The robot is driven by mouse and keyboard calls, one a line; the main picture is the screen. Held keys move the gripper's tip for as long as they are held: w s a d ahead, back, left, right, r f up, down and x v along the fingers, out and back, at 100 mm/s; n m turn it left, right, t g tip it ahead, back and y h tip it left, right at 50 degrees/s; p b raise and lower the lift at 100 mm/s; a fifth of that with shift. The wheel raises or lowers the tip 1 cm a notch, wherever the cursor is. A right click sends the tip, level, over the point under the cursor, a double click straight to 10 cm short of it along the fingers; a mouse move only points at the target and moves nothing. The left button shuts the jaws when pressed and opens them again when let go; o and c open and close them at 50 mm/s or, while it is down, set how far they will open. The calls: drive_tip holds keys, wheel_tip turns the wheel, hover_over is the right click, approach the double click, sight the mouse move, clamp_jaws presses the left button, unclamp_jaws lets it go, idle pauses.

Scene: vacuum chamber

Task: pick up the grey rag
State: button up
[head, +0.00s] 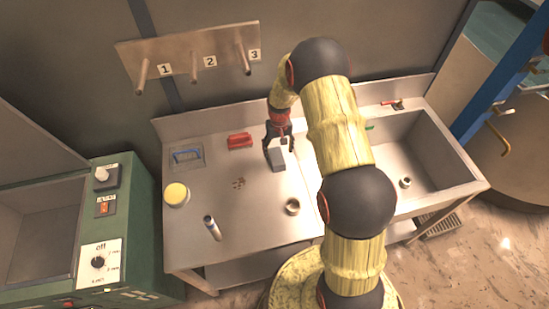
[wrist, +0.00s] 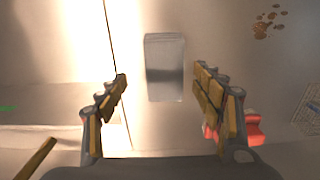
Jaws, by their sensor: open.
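The grey rag (head: 277,160) looks like a small folded grey block lying on the steel worktop, below my gripper in the head view. In the wrist view the grey rag (wrist: 165,62) lies ahead between the two fingers, with a gap on each side. My gripper (head: 279,147) points down over it in the head view. In the wrist view my gripper (wrist: 160,76) has its fingers spread wide, with nothing held between them. The fingers hide part of the rag in the head view.
A red object (head: 240,141) lies just left of my gripper. A blue-handled item in a tray (head: 187,156), a yellow-lidded jar (head: 176,194), a metal cylinder (head: 212,228) and a metal ring (head: 292,206) stand on the worktop. Brown spots (head: 239,183) mark it. A sink (head: 425,150) is right.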

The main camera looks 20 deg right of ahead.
sight(277, 156)
drive_tip(key=f, duration=0.5)
drive_tip(key=shift+w+a+p, duration=0.25)
drive_tip(key=shift+w+p, duration=0.05)
drive_tip(key=shift+f, duration=0.15)
drive_tip(key=shift+c, duration=1.4)
drive_tip(key=c, duration=1)
